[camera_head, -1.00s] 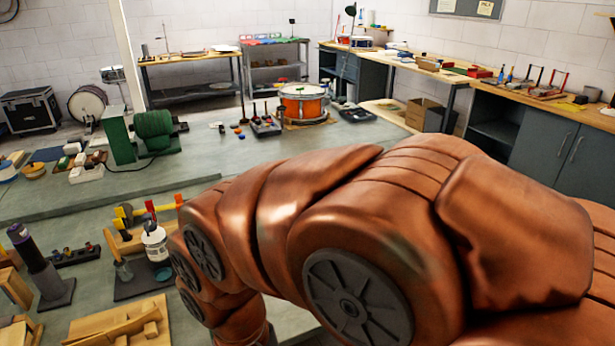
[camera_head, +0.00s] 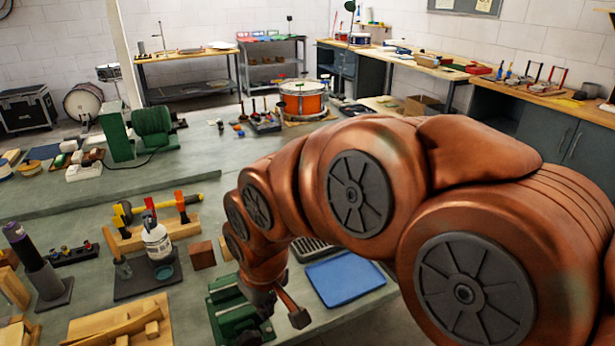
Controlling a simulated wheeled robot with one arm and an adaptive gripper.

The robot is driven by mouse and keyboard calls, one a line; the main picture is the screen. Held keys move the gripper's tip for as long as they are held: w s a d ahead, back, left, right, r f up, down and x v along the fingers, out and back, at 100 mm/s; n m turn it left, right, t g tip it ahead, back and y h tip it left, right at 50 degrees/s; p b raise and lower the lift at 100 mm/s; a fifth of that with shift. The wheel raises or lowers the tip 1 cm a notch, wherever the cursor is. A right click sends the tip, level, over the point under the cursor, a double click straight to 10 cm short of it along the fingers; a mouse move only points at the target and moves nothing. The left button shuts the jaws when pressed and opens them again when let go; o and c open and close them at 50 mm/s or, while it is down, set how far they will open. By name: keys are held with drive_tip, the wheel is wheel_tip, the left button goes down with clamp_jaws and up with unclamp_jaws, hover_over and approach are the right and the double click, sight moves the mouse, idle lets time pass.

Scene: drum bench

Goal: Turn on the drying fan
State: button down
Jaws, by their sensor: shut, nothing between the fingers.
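The likely drying fan is a green rounded unit (camera_head: 153,127) on the raised grey bench at the left. A green upright box (camera_head: 117,132) stands beside it, and a dark cord runs from the unit across the bench. No switch on it can be made out. My gripper (camera_head: 262,312) points down at the end of my copper arm, low in the picture and far from the fan. Its fingers are shut and empty, and the tips are partly hidden. It is over or close beside a green fixture (camera_head: 226,308) on the lower bench; I cannot tell whether they touch.
A blue tray (camera_head: 345,280) lies right of my gripper. An orange drum (camera_head: 303,101) sits behind. The middle of the raised bench is fairly clear.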

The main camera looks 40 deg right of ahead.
drive_tip(key=w+d+r+m+t+h+b, duration=0.15)
drive_tip(key=w+d+t, duration=0.25)
drive_tip(key=w+d, duration=0.55)
drive_tip(key=w+d+r+t+h+b, duration=0.15)
drive_tip(key=w+d+t, duration=0.45)
drive_tip(key=d, duration=0.7)
drive_tip(key=d+r+t+h+b, duration=0.1)
drive_tip(key=d+r+t, duration=0.1)
drive_tip(key=d+r, duration=0.4)
drive_tip(key=d+m, duration=0.1)
drive_tip(key=d, duration=0.3)
drive_tip(key=shift+w+h, duration=0.25)
drive_tip(key=shift+h, duration=0.15)
drive_tip(key=shift+d+f, duration=0.1)
drive_tip(key=w+d+f+p, duration=0.2)
drive_tip(key=w+d+f, duration=0.2)
drive_tip(key=w, duration=0.5)
drive_tip(key=shift+f, duration=1.2)
drive_tip(key=shift+p, duration=0.4)
